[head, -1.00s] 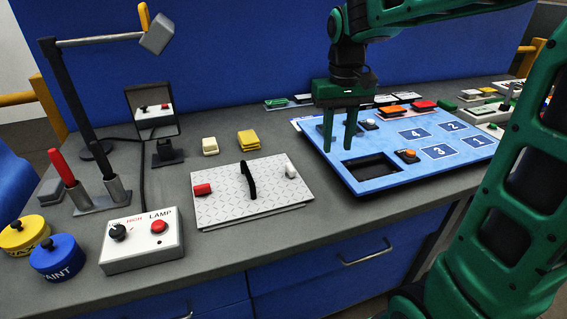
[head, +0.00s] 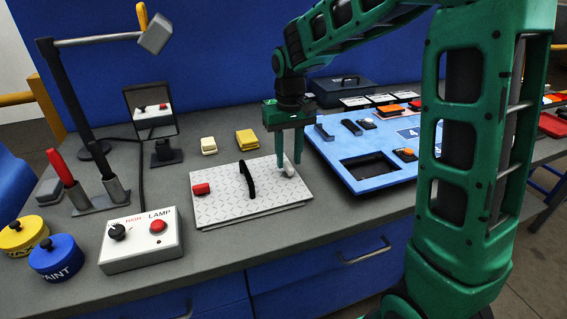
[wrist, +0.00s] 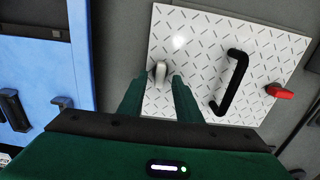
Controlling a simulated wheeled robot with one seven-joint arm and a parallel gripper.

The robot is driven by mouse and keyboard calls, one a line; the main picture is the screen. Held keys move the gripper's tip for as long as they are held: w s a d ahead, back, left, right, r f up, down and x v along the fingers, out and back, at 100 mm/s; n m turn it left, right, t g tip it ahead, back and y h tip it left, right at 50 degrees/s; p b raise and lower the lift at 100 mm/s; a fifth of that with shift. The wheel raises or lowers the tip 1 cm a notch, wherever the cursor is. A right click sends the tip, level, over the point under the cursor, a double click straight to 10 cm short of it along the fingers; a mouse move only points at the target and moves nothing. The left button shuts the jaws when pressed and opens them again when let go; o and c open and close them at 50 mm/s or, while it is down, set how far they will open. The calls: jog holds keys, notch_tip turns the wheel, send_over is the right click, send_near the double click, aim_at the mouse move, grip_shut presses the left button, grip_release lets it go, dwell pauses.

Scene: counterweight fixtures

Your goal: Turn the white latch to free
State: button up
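The white latch (head: 288,171) sits at the right end of a white tread-pattern plate (head: 226,207). My gripper (head: 289,162) is right above it, pointing down, with its two fingers apart. In the wrist view the white latch (wrist: 160,72) shows near the fingertips, in line with the gap between the fingers of my gripper (wrist: 158,82). I cannot tell whether a finger touches it. A red latch (head: 201,189) is at the plate's left end; it also shows in the wrist view (wrist: 280,92).
A black handle (head: 246,180) stands up from the middle of the plate. A blue board (head: 345,177) with a dark opening lies to the right. A lamp switch box (head: 140,253) is at front left. Yellow blocks (head: 247,141) lie behind the plate.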

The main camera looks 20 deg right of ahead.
jog(key=shift+f, duration=1.05)
